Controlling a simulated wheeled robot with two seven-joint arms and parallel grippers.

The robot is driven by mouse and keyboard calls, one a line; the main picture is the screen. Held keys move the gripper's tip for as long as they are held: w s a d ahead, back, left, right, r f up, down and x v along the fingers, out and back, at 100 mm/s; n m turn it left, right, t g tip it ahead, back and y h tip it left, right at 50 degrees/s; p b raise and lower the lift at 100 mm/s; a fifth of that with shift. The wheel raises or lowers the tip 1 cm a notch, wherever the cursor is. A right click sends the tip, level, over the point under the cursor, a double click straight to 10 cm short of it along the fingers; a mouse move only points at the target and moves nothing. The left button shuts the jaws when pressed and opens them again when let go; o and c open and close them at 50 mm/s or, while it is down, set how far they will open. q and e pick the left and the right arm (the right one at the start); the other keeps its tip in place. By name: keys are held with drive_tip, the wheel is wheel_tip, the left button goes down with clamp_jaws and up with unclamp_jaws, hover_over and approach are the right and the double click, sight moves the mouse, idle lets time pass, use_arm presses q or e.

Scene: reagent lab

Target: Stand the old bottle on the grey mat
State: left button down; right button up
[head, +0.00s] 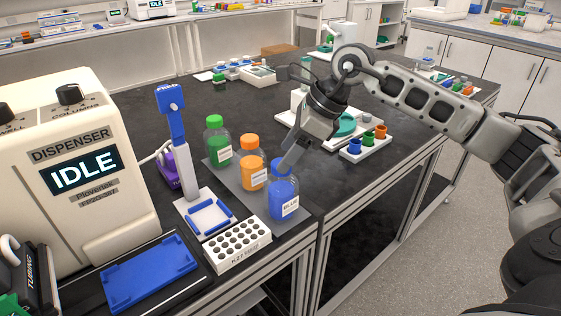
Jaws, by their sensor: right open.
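A grey mat (226,176) lies on the dark bench and carries three bottles. A green bottle (217,148) stands at its back, an orange bottle (252,172) in the middle and a blue bottle (283,200) at the front right. All three are upright with caps of their own colour. I cannot tell which one is the old bottle. My right gripper (288,163) is open and points down at the blue bottle's cap, overlapping its top in the picture. Whether it touches the cap is unclear. My left gripper is not in view.
A dispenser reading IDLE (75,165) stands at the left. A white block with holes (237,246), a blue-headed stand (180,145) and a blue tray (150,272) are close to the mat. A white rack with coloured cups (364,143) sits right of my gripper.

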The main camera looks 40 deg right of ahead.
drive_tip(key=v, duration=0.8)
idle(0.4)
